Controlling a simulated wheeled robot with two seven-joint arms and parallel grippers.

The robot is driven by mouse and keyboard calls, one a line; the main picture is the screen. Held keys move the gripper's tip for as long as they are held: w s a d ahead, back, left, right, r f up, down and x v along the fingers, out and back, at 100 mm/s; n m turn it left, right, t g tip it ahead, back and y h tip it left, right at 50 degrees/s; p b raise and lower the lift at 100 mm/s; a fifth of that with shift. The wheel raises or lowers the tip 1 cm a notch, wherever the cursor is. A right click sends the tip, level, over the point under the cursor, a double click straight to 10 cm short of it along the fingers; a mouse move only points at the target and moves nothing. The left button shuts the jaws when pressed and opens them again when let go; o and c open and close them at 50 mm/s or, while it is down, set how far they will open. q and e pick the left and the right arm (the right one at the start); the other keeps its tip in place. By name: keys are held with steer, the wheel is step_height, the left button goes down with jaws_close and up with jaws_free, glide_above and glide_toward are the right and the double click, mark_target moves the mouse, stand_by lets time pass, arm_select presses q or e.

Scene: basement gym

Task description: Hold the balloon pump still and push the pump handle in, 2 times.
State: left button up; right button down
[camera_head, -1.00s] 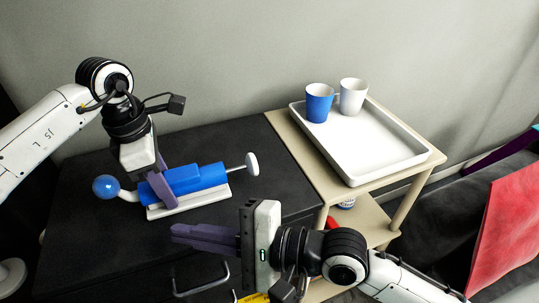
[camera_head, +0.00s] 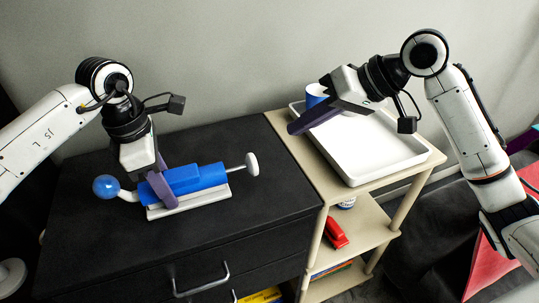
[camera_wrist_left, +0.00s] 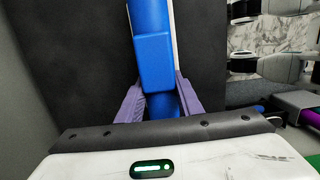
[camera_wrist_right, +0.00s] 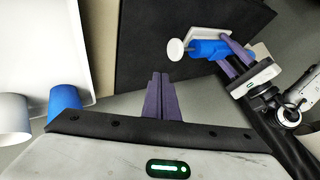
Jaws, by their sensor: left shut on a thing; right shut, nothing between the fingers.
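The blue balloon pump (camera_head: 208,178) lies on its pale base on the black cabinet top. A blue balloon (camera_head: 106,187) is on its left end, and the white pump handle (camera_head: 251,164) stands out on its rod at the right end. My left gripper (camera_head: 170,190) is shut on the pump body, with its purple fingers on either side of it in the left wrist view (camera_wrist_left: 160,100). The handle also shows in the right wrist view (camera_wrist_right: 176,50).
A white tray (camera_head: 385,160) stands on a beige cart (camera_head: 436,158) right of the cabinet (camera_head: 90,245). A red object (camera_head: 336,233) lies on the lower shelf. The cabinet top in front of the pump is clear.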

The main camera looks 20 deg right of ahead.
mark_target(252, 165)
steer(key=shift+s+d+r+g+h, duration=0.1)
steer(key=shift+s+d+g+h, duration=0.2)
steer(key=shift+s+d+g, duration=0.65)
steer(key=shift+d+t, duration=0.25)
steer(key=x, duration=1)
steer(key=shift+s, duration=0.1)
steer(key=a, duration=0.3)
steer(key=shift+a, duration=0.5)
steer(key=a, duration=0.5)
steer(key=shift+a, duration=0.1)
steer(key=shift+n, duration=0.3)
